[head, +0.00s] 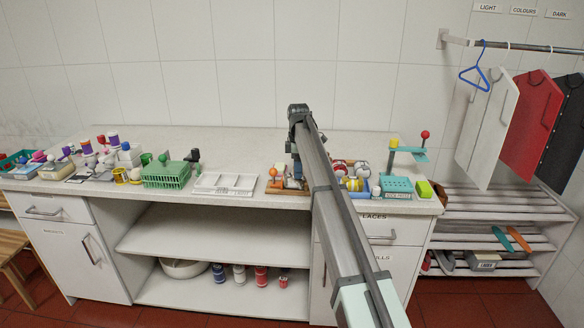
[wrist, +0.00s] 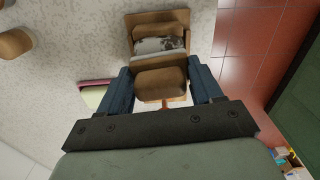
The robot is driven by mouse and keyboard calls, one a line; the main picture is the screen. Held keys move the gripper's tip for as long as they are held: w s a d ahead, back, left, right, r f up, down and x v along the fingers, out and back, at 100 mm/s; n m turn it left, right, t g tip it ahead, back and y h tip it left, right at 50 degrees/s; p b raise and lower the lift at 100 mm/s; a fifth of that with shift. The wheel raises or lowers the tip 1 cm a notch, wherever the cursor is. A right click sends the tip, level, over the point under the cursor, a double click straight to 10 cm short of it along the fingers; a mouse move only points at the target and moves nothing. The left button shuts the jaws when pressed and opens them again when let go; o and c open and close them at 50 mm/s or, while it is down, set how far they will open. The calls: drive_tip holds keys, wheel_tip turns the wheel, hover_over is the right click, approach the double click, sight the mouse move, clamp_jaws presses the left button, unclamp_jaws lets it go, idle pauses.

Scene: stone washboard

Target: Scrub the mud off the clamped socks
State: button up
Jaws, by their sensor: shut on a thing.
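In the wrist view my gripper (wrist: 161,76) has its two blue fingers on either side of a brown wooden block (wrist: 161,85), which looks like a scrubbing brush, and is shut on it. The block's underside is hidden. Just beyond it, a wooden clamp frame (wrist: 155,18) holds the pale grey socks (wrist: 160,45), which show dark mud patches. The block is close to the socks' near edge; I cannot tell whether it touches them.
On the counter (head: 250,150), a white divided tray (head: 224,184) and a green basket (head: 166,174) stand left of the clamp. Several spools and a teal block (head: 397,186) stand to the right. The counter's back strip is clear. Hanging garments (head: 525,117) are at the right.

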sight(288, 175)
drive_tip(key=shift+d, duration=0.45)
drive_tip(key=shift+a, duration=2.2)
drive_tip(key=shift+d, duration=2.35)
drive_tip(key=shift+a+r, duration=0.1)
drive_tip(key=shift+r, duration=3.95)
